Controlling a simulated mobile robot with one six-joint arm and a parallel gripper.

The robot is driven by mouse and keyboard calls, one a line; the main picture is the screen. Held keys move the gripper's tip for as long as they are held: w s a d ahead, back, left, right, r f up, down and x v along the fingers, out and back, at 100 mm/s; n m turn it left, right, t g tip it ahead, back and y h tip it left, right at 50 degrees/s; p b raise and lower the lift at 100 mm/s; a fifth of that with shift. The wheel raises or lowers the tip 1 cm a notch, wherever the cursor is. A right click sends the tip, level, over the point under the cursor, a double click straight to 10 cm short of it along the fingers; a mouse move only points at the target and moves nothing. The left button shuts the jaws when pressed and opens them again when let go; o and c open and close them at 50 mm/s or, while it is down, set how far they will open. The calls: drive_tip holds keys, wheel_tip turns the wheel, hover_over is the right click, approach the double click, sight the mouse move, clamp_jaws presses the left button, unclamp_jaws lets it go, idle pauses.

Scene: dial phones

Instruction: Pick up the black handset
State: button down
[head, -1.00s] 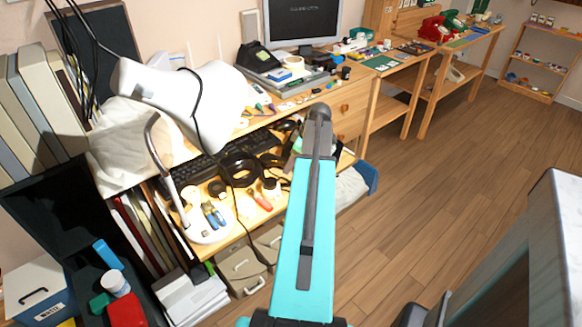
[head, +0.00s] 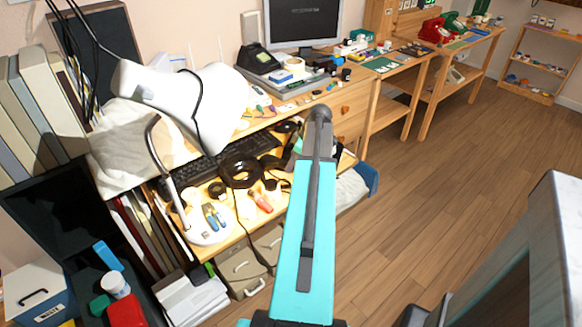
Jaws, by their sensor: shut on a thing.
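A black dial phone (head: 260,60) stands on the desk at the upper middle of the head view, left of the monitor. It is small, and I cannot tell whether its handset rests on it. My turquoise and dark arm rises through the middle of the view and covers part of the desk. My gripper does not show; the arm appears to hide it. Black loops (head: 240,171) lie on the lower shelf left of my arm; I cannot tell whether a handset is among them.
A white lamp (head: 190,90) hangs over the desk's left part. A keyboard (head: 215,163) and small tools crowd the lower shelf. Red (head: 434,31) and green (head: 453,22) phones stand on a far table.

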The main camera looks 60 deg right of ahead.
drive_tip(key=shift+r, duration=0.1)
drive_tip(key=shift+r, duration=4.95)
drive_tip(key=s+d+r+m+g+h+p, duration=0.2)
drive_tip(key=s+m+p, duration=0.5)
drive_tip(key=m, duration=0.5)
drive_tip(key=s+d+r+m+g+h+p, duration=0.3)
drive_tip(key=s+d+m+p, duration=0.3)
drive_tip(key=m, duration=0.6)
drive_tip(key=s+g+p, duration=0.1)
drive_tip(key=s+p, duration=0.1)
drive_tip(key=shift+s+r+m, duration=0.3)
drive_tip(key=shift+s+r, duration=0.05)
drive_tip(key=shift+r, duration=0.05)
